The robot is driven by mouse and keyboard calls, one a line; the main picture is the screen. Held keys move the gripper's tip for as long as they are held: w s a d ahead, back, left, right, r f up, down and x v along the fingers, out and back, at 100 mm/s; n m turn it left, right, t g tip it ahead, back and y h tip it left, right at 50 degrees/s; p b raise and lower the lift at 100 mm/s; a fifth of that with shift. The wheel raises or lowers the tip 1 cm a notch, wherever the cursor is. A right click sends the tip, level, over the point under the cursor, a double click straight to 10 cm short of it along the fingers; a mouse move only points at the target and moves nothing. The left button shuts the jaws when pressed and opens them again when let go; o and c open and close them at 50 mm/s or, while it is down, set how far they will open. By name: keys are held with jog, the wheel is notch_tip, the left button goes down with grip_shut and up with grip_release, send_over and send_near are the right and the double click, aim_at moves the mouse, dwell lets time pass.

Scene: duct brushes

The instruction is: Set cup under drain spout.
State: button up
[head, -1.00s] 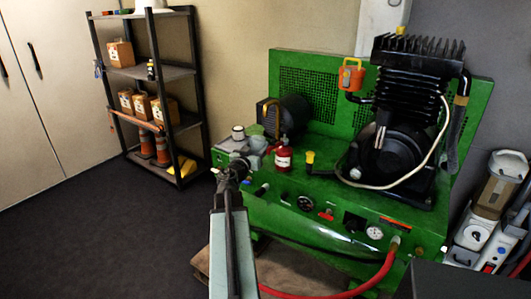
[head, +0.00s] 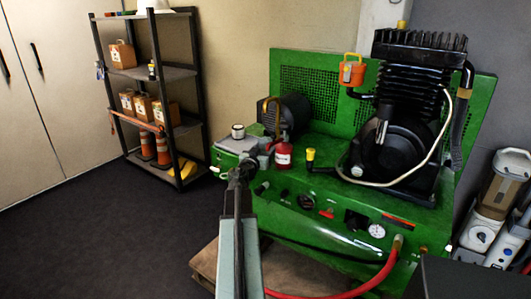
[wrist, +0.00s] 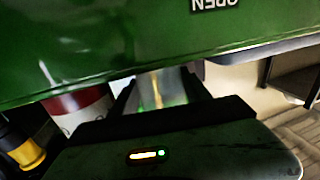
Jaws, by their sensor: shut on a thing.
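My gripper (head: 241,168) reaches up to the left front corner of the green compressor (head: 335,205) in the head view. In the wrist view its dark jaws (wrist: 160,100) are shut on a pale, see-through thing with a yellowish streak (wrist: 157,88), which looks like the cup. Its rim and base are hidden by the jaws and the green panel. In the head view my wrist hides the held thing. I cannot make out the drain spout for certain in either view.
A red bottle with a white label (head: 283,155) stands right of my gripper, and a pale can (head: 238,131) stands behind it. A black elbow with a yellow cap (head: 310,157) is farther right. A red hose (head: 385,272) hangs in front. The dark floor at left is clear.

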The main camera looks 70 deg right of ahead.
jog(key=shift+f, duration=0.2)
jog(key=o, duration=1.1)
jog(key=shift+r, duration=0.1)
